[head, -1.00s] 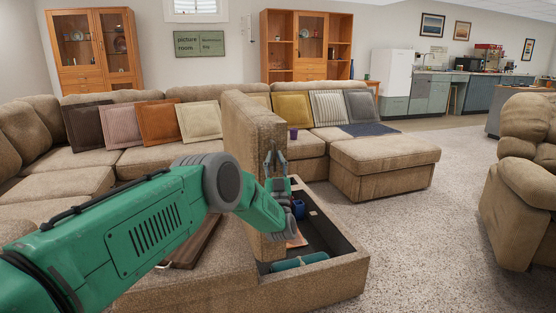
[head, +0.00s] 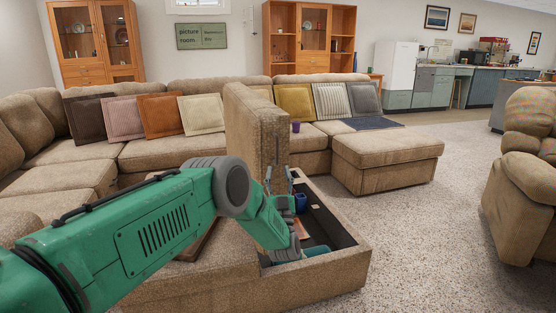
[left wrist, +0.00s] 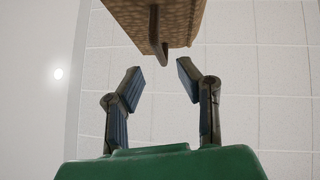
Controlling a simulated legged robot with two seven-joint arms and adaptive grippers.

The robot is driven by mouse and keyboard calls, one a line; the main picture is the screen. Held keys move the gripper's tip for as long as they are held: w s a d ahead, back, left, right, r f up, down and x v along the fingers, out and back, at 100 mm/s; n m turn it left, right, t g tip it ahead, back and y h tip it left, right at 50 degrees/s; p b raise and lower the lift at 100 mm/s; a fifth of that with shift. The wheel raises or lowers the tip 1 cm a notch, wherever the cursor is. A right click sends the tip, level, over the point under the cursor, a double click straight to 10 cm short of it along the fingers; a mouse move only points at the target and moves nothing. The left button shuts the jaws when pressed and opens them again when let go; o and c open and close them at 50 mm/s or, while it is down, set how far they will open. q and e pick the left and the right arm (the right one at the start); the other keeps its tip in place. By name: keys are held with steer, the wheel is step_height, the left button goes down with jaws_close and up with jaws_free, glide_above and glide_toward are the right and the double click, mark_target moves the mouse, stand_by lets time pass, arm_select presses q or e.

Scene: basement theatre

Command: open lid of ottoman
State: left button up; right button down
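The storage ottoman (head: 335,275) is an open tan box in front of me. Its lid (head: 240,128) stands upright on the box's left side. My left gripper (head: 279,180) is just right of the lid's lower part, above the box opening, with its fingers pointing up. In the left wrist view the gripper (left wrist: 158,80) is open and empty. A dark loop handle (left wrist: 155,38) on the lid (left wrist: 185,18) hangs beyond the fingertips, apart from them. My forearm hides part of the lid's base. My right gripper is out of view.
Inside the box are a blue mug (head: 300,202) and a teal rolled item (head: 316,251). A sectional sofa (head: 75,185) with several cushions lies behind and left. A recliner (head: 525,180) stands at right. Carpet (head: 430,240) right of the box is clear.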

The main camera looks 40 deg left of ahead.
arm_select(q)
steer(key=v, duration=0.5)
steer(key=shift+s+f, duration=0.15)
steer(key=shift+f, duration=0.1)
steer(key=shift+a, duration=0.1)
